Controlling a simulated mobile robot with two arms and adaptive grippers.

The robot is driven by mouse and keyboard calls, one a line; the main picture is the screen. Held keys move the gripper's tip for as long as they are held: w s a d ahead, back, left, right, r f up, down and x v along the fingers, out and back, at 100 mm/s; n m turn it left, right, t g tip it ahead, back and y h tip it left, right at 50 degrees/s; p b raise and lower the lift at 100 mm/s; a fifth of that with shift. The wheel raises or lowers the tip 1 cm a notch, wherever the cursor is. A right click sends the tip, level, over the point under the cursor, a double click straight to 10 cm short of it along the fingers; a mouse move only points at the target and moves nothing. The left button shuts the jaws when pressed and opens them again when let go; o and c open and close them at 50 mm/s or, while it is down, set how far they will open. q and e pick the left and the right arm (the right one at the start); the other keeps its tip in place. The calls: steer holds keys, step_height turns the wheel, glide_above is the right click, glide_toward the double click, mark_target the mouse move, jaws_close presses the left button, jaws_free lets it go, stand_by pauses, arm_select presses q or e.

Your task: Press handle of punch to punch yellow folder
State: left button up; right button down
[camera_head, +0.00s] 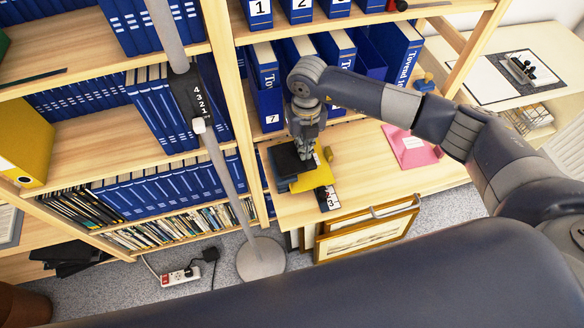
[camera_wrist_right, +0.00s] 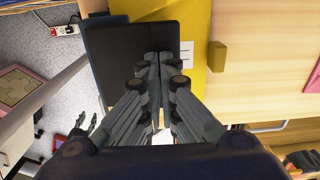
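The hole punch, with a flat black handle (camera_head: 287,159), stands on the wooden desk near its front left corner. The yellow folder (camera_head: 314,179) lies at the punch, its near edge partly hidden by it. My right gripper (camera_head: 305,153) points down over the punch handle. In the right wrist view the two fingertips (camera_wrist_right: 158,60) are together with nothing between them, over the right part of the black handle (camera_wrist_right: 120,55). The yellow folder (camera_wrist_right: 198,45) shows beside it. I cannot tell whether the fingertips touch the handle.
A pink folder (camera_head: 411,146) lies on the desk (camera_head: 367,168) to the right. A small yellow block (camera_head: 328,154) is beside the punch. Blue binders (camera_head: 268,100) stand behind. A grey pole (camera_head: 229,180) rises at left; framed prints (camera_head: 367,238) lean below the desk.

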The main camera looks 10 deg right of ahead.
step_height(320, 180, up, 9)
steer(key=p, duration=0.5)
steer(key=shift+s+f, duration=0.1)
steer(key=shift+f, duration=0.1)
stand_by(0.5)
